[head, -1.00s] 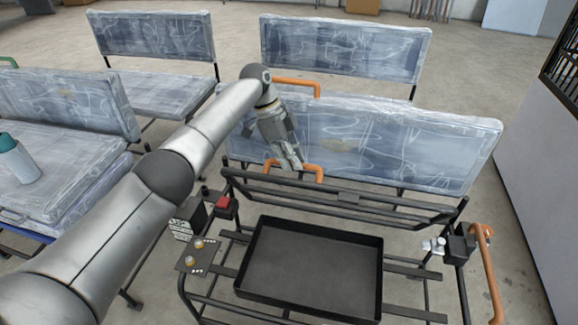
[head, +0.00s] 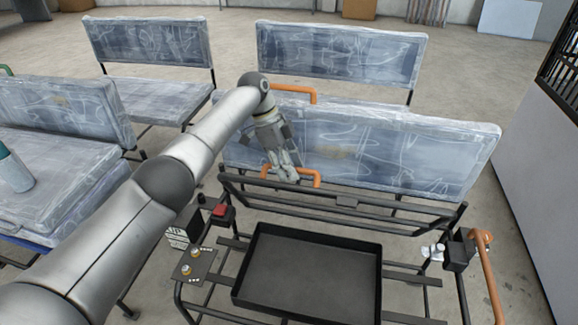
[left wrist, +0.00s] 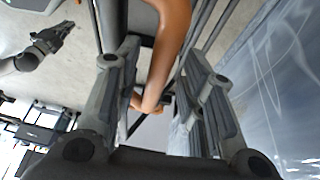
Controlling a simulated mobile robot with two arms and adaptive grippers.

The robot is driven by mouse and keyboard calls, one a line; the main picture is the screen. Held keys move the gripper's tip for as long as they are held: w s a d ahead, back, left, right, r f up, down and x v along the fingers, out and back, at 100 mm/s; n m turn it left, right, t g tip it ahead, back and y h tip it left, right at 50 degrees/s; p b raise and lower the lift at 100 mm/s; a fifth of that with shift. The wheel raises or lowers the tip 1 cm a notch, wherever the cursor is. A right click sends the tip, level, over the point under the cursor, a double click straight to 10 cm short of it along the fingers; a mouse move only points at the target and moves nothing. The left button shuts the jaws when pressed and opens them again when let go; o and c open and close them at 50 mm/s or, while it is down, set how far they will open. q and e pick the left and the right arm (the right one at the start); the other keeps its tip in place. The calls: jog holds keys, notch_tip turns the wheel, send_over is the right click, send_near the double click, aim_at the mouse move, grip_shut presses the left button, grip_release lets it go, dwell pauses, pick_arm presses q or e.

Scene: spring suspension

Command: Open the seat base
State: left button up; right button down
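The seat base shows as a black tubular frame (head: 345,198), slanting up behind an open black tray (head: 372,270). An orange handle (head: 318,178) stands at the left part of its upper edge. My left gripper (head: 284,174) reaches down over this handle's left part. In the left wrist view my left gripper (left wrist: 160,85) has its fingers spread, with an orange bar (left wrist: 172,45) passing through the gap. I cannot tell whether they touch it. My right gripper (left wrist: 50,38) shows small at the upper left of the left wrist view; its opening is unclear.
A padded, wrapped backrest (head: 400,150) stands close behind the frame. A red-topped switch (head: 221,211) and a panel with knobs (head: 192,266) sit left of the tray. An orange rail (head: 489,275) is on the right. Other wrapped seats stand behind and left.

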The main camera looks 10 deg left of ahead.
pick_arm(q)
jog(key=shift+w+a+r, duration=0.15)
jog(key=shift+a+r, duration=0.1)
jog(key=shift+r, duration=0.2)
jog(key=s+v, duration=0.1)
jog(key=v, duration=1)
jog(key=shift+w, duration=0.4)
jog(key=shift+f, duration=0.1)
